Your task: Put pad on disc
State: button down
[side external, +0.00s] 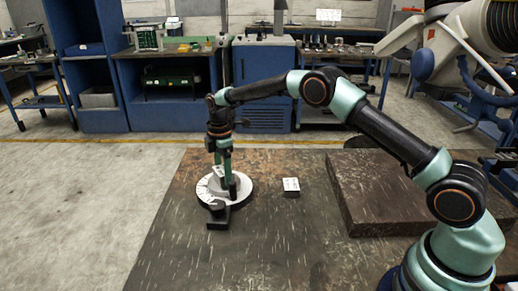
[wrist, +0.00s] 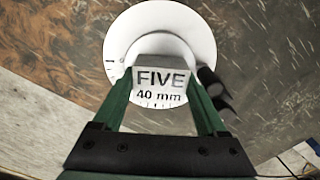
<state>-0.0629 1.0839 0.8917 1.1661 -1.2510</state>
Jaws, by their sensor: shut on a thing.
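The pad, a pale grey block marked "FIVE 40 mm" (wrist: 160,80), is between the fingers of my gripper (wrist: 160,100), which is shut on it. The disc (wrist: 188,30) is round and white with dark scale marks near its edge, and lies behind the pad in the wrist view. In the side view my gripper (side external: 225,180) points down over the disc (side external: 245,192), with a pale bit of the pad (side external: 219,173) showing between its fingers. I cannot tell whether the pad touches the disc.
A black block-like part (side external: 218,217) stands at the disc's front edge. A thick brown slab (side external: 385,195) takes up the table's right side. The front of the table (side external: 225,262) is clear.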

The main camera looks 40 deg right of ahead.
jog(key=shift+w, duration=0.1)
grip_release()
jog(key=shift+f, duration=0.1)
